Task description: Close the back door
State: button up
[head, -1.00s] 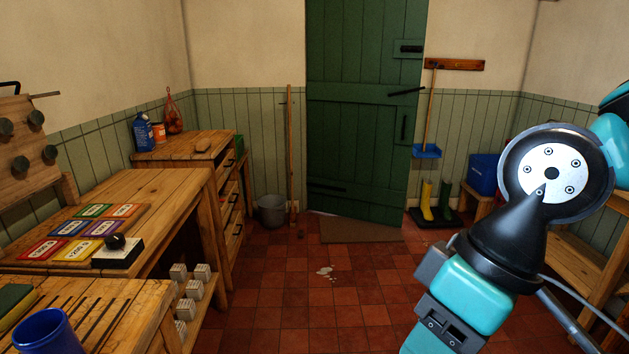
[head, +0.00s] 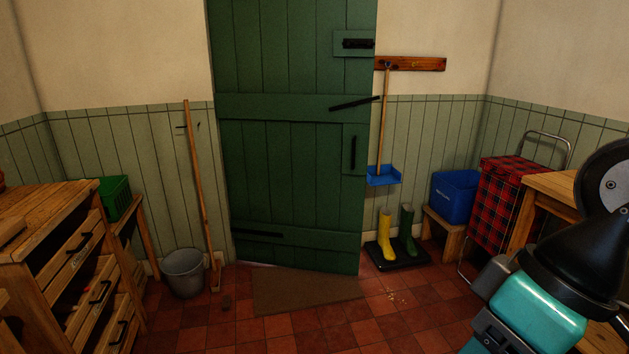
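The green plank back door (head: 285,150) stands ahead, partly open. Its bottom edge slants across the floor, and its right edge swings out toward me, with a pale sliver of light under its lower left. A black latch bar (head: 355,103) sits tilted at the right edge. A black pull handle (head: 353,152) is below it, and a bolt (head: 357,43) is above it. Part of my arm shows at the lower right, well away from the door. My gripper's fingers are not visible.
A brown mat (head: 305,291) lies at the door's foot. A grey bucket (head: 184,272) and a broom (head: 200,190) stand left. Boots on a black tray (head: 398,256), a blue box (head: 455,192) and a tartan trolley (head: 504,195) are right. The tiled floor ahead is largely clear.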

aim_at(296, 168)
jog(key=u, duration=0.2)
jog(key=i, duration=1.65)
jog(key=u, duration=0.35)
jog(key=k, duration=0.6)
jog(key=u, duration=0.1)
jog(key=i, duration=1.2)
jog(key=z, duration=0.75)
